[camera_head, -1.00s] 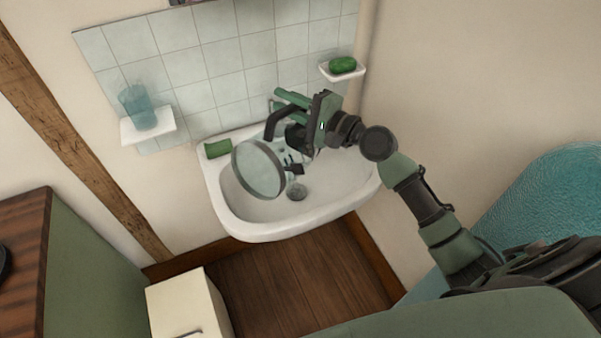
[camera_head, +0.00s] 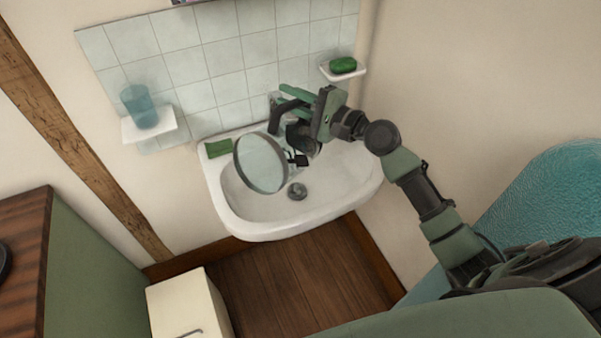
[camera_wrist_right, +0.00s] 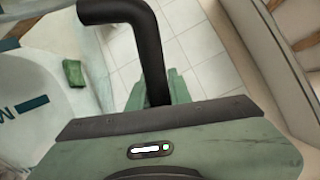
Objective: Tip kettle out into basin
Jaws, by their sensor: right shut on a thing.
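The kettle (camera_head: 260,164) has a round, pale disc-shaped end with a dark rim, and a black handle (camera_wrist_right: 152,50). It is tipped over on its side above the white basin (camera_head: 233,224), with the disc towards me. I cannot tell whether the disc is its base or its lid, and its spout and any water are not clear. My right gripper (camera_head: 297,101) is shut on the handle, above the back of the basin. In the right wrist view the pale body with a blue mark shows at the left. My left gripper is not in view.
A green block (camera_head: 218,148) lies on the basin's back left rim. A blue cup (camera_head: 140,106) stands on a small wall shelf at the left; green soap (camera_head: 343,65) sits in a dish at the right. A cream cabinet (camera_head: 184,303) stands in front. The drain (camera_head: 297,191) is uncovered.

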